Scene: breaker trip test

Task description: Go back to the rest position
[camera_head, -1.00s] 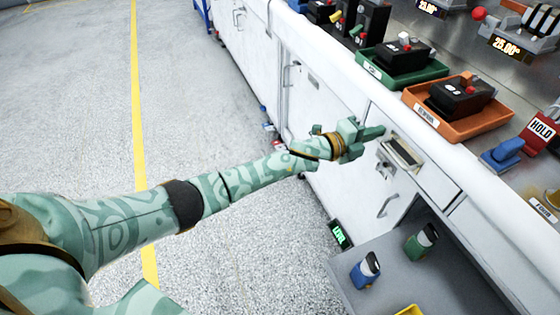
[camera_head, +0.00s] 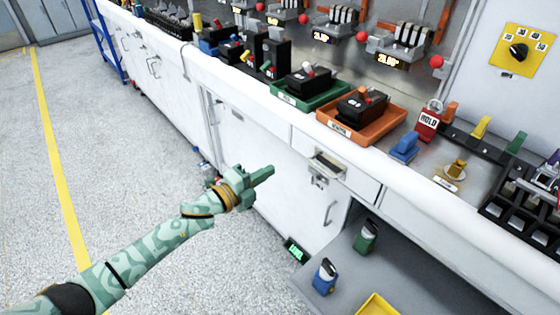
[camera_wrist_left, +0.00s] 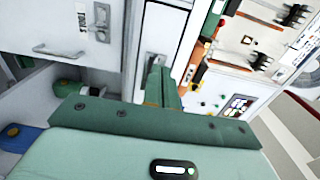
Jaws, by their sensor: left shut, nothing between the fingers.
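My left gripper (camera_head: 262,174) is shut and empty. In the head view it hangs in the air in front of the white workbench (camera_head: 258,141), left of the small drawer slot and above the grey floor. My left arm reaches in from the lower left. In the left wrist view the two green fingers (camera_wrist_left: 162,88) are together, with the bench front beyond them. My right gripper is not in view.
On the bench stand a green tray (camera_head: 284,99) and an orange tray (camera_head: 397,132) with black breakers, and a red HOLD tag (camera_head: 428,122). A low grey shelf (camera_head: 345,285) holds a blue and a green item. Floor at left is clear.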

